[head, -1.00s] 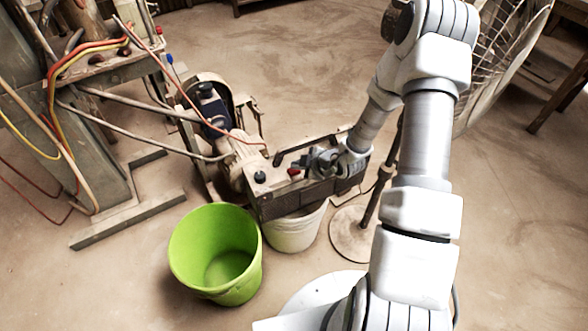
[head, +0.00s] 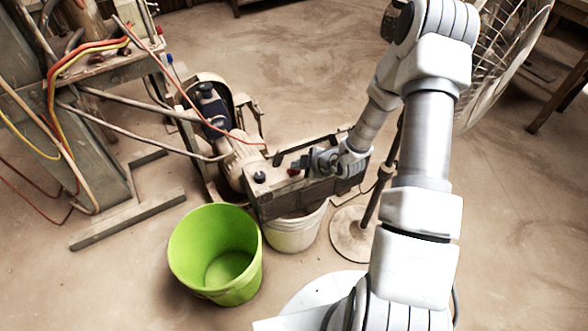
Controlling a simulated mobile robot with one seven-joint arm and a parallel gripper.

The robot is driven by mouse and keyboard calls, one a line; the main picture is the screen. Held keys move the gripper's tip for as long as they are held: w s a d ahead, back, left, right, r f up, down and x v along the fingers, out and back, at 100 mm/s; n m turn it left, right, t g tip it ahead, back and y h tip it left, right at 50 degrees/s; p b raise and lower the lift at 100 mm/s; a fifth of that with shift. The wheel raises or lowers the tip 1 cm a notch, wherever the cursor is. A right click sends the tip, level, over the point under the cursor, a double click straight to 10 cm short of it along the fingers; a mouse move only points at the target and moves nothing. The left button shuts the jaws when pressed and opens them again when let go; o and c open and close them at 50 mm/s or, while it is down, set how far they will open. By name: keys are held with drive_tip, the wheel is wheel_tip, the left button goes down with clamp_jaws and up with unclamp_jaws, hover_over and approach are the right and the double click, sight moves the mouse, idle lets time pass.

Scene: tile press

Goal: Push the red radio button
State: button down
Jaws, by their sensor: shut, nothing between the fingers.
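The radio (head: 274,204) is a dark box with a carrying handle, at the middle of the head view. Its small red button (head: 293,172) shows on the top, left of my gripper. A dark knob (head: 259,177) sits at the radio's left end. My gripper (head: 304,163) is shut and empty, low over the radio's top, with its fingertips close to the red button. I cannot tell whether they touch it. My wrist and gripper hide the right part of the radio.
A white bucket (head: 294,235) is under the radio and a green bucket (head: 186,259) stands in front. A motor machine (head: 237,154) is behind left. A fan stand (head: 348,240) is close on the right. Open floor (head: 300,60) lies behind.

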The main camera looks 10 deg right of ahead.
sight(297, 171)
drive_tip(key=shift+f, duration=0.5)
drive_tip(key=shift+r, duration=0.1)
idle(0.4)
drive_tip(key=shift+r+p, duration=0.35)
drive_tip(key=shift+p, duration=0.1)
wheel_tip(297, 171, up, 6)
drive_tip(key=p, duration=0.6)
drive_tip(key=shift+r, duration=0.1)
idle(0.3)
